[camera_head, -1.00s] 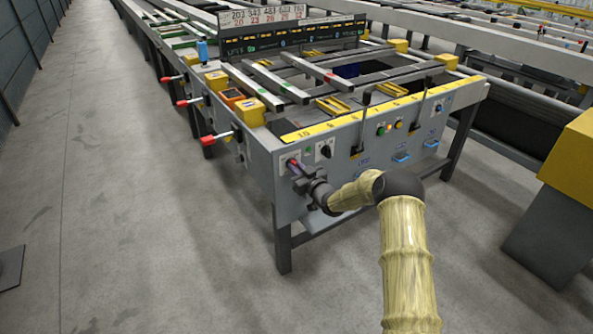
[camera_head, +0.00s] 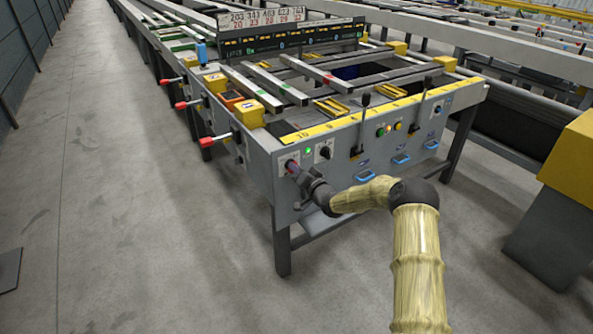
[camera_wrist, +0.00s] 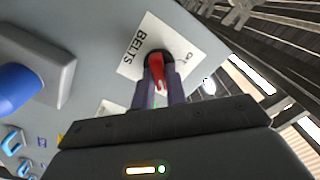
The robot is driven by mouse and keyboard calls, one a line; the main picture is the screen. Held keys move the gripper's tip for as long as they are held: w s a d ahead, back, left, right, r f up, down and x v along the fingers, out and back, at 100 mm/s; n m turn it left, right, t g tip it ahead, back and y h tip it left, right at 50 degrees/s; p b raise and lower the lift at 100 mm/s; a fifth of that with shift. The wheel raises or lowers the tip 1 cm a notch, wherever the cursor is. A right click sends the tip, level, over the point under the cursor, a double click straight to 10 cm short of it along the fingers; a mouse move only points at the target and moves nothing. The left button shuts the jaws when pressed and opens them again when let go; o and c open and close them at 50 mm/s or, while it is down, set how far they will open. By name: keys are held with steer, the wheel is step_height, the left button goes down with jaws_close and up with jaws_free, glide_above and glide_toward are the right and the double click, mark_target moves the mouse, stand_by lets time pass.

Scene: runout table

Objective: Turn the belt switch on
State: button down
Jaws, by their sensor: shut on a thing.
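The belt switch (camera_wrist: 155,66) is a red knob on a dark round base. It sits on a white plate (camera_wrist: 130,68) marked BELTS in the wrist view. My gripper (camera_wrist: 158,82) is shut on the red knob, one finger on each side. In the head view my gripper (camera_head: 297,172) reaches the front left corner of the grey runout table (camera_head: 262,170), and its fingers mostly hide the switch. A green lamp (camera_head: 309,151) beside the switch plate looks lit.
A black knob (camera_head: 325,152), two black levers (camera_head: 362,122) and several blue handles (camera_head: 366,176) are on the same front panel. Red-tipped levers (camera_head: 208,142) stick out on the left side. A yellow and grey block (camera_head: 560,190) stands at right.

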steer(key=shift+m, duration=0.3)
steer(key=shift+f, duration=0.1)
steer(key=c, duration=1.4)
jaws_free()
steer(key=shift+c, duration=0.2)
steer(key=shift+s+d, duration=0.1)
steer(key=p+v, duration=0.2)
steer(key=v, duration=1.5)
steer(key=shift+s, duration=0.1)
